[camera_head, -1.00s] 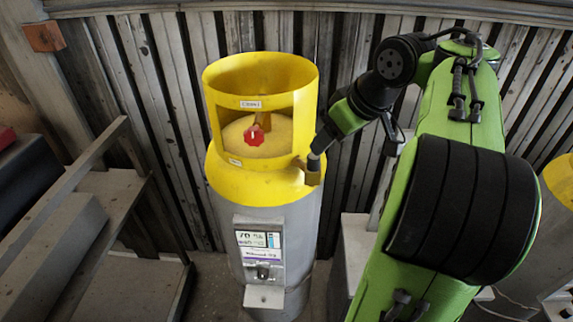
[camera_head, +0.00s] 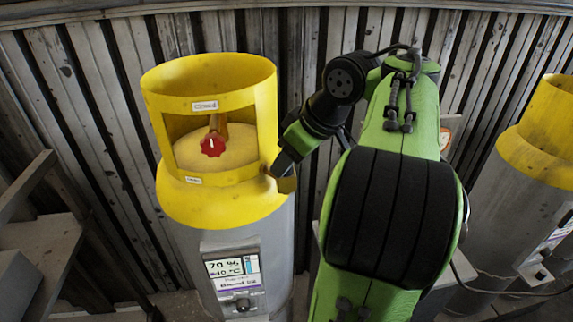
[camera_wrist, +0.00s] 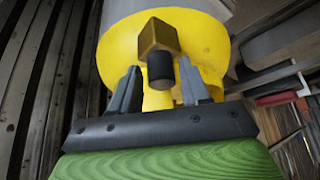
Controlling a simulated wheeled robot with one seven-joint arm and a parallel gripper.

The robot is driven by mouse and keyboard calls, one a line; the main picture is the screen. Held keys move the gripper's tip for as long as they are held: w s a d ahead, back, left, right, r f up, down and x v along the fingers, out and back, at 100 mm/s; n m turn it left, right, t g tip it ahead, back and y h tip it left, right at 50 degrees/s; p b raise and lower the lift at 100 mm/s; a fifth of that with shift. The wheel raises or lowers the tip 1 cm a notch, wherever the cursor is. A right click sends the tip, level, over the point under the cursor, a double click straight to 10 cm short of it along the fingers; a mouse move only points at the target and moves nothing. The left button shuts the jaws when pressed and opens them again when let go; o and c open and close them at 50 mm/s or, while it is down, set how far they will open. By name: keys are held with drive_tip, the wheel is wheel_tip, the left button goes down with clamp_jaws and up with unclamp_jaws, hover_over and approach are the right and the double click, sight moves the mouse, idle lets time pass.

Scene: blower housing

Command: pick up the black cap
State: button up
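The black cap (camera_wrist: 160,70) is a short dark cylinder on the end of a brass hex fitting (camera_wrist: 158,38) at the yellow collar. My gripper (camera_wrist: 159,75) is open, with one grey finger on each side of the cap and visible gaps between. The fingertips reach about level with the cap in the wrist view; whether they are at its exact depth I cannot tell. In the head view my gripper (camera_head: 284,163) is beside the brass fitting (camera_head: 287,185) on the tank's right side. The cap cannot be made out there.
The grey tank (camera_head: 265,232) has a yellow collar (camera_head: 215,205), a red valve knob (camera_head: 212,145) and a display panel (camera_head: 232,268). A second yellow-topped tank (camera_head: 515,220) stands at the right. A corrugated wall (camera_head: 110,150) is close behind. Wooden steps (camera_head: 35,250) are at the left.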

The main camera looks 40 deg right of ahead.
drive_tip(key=shift+w+a, duration=0.2)
drive_tip(key=shift+w, duration=0.35)
drive_tip(key=c, duration=0.5)
drive_tip(key=shift+c, duration=1.1)
drive_tip(key=shift+s+d, duration=0.1)
drive_tip(key=shift+s, duration=0.15)
drive_tip(key=shift+c, duration=0.2)
drive_tip(key=shift+w+r, duration=0.1)
drive_tip(key=shift+r, duration=0.05)
wheel_tip(320, 180, up, 10)
drive_tip(key=p, duration=0.8)
drive_tip(key=shift+f, duration=0.25)
